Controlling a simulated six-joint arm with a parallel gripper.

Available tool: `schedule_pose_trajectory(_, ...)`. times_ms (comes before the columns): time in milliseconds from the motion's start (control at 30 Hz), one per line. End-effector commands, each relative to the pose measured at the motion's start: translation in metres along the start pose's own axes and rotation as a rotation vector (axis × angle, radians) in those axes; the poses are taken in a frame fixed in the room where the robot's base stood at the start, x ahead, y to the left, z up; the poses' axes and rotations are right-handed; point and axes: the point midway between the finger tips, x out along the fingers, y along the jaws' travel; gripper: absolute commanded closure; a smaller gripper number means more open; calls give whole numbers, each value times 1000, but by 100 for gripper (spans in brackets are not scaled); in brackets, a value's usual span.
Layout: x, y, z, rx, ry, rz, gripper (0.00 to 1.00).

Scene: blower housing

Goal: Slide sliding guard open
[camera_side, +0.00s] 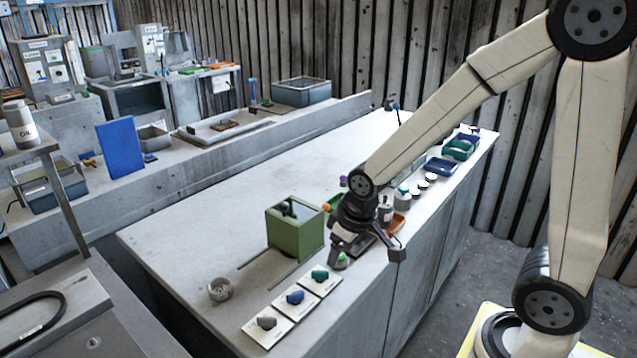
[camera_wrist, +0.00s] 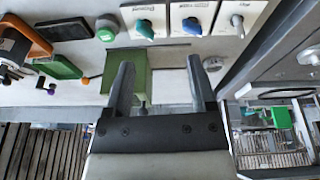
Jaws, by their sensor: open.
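The sliding guard looks like a green open-topped box (camera_side: 295,232) on the bench, with a dark knobbed part (camera_side: 287,208) inside or behind its rim. Two thin dark rails (camera_side: 262,257) run from it toward the lower left. In the wrist view the green box (camera_wrist: 138,82) shows between and behind my fingers, partly hidden by the left one. My gripper (camera_side: 368,247) is open and empty, right of the guard near the bench's front edge. Its spread fingers also show in the wrist view (camera_wrist: 160,65). I see no clear contact with the guard.
Three knob plates (camera_side: 296,300) lie along the front edge, with a round grey cup (camera_side: 220,289) to their left. A green-capped button (camera_side: 341,260) is close below my gripper. Bins and small parts (camera_side: 440,166) crowd the right end. The bench's left part is clear.

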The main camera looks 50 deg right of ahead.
Motion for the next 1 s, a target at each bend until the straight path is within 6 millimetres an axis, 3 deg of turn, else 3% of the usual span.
schedule_pose_trajectory(300, 0, 28, -100, -99, 75, 47, 28)
schedule_pose_trajectory(500, 0, 47, -151, -155, 113, 82, 28)
schedule_pose_trajectory(700, -1, 57, -178, -186, 133, 103, 28)
schedule_pose_trajectory(1000, 0, 59, -182, -192, 135, 107, 28)
